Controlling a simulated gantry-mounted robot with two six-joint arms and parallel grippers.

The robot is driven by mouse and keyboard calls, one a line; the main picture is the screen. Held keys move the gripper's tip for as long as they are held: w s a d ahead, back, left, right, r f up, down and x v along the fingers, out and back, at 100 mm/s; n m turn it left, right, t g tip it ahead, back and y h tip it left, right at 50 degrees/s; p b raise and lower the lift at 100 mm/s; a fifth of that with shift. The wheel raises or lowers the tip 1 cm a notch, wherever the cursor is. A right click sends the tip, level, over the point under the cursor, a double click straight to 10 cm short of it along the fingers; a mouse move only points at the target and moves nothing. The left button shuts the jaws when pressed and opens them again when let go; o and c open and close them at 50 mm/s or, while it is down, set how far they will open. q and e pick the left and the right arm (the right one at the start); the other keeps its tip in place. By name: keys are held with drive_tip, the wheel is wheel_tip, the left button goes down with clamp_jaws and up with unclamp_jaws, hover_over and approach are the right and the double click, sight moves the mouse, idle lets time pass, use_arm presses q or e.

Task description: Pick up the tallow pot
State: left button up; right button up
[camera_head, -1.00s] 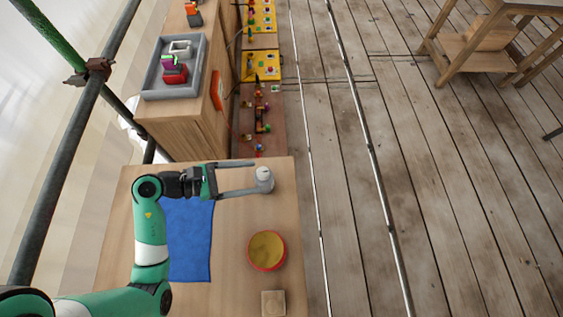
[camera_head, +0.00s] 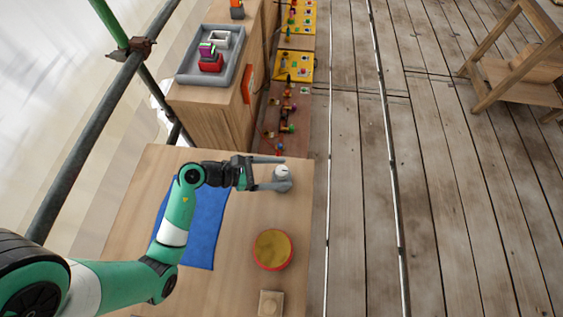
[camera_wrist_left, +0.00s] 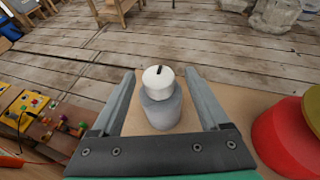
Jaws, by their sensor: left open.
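The small grey pot with a white top, which I take for the tallow pot (camera_head: 283,176), stands upright on the wooden table. It also shows in the left wrist view (camera_wrist_left: 162,108), where its white top has a dark slot-like mark. My left gripper (camera_head: 279,174) is open and comes in level from the left. Its two fingers reach along either side of the pot. In the left wrist view the pot stands between the fingers (camera_wrist_left: 161,88), with a visible gap on each side. My right gripper is not in view.
A red-rimmed round tub with a yellow top (camera_head: 273,249) and a small wooden block (camera_head: 271,303) stand nearer on the table. A blue cloth (camera_head: 205,235) lies under my left arm. A cabinet with a grey tray (camera_head: 188,75) stands beyond.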

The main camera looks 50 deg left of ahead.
sight(288, 173)
use_arm(q)
drive_tip(key=x, duration=0.1)
drive_tip(key=b+x, duration=0.1)
drive_tip(key=x, duration=0.1)
drive_tip(key=shift+w+f, duration=0.1)
drive_tip(key=shift+f, duration=0.25)
drive_tip(key=shift+w+d, duration=0.2)
drive_tip(key=shift+w, duration=0.2)
drive_tip(key=shift+f, duration=0.15)
clamp_jaws()
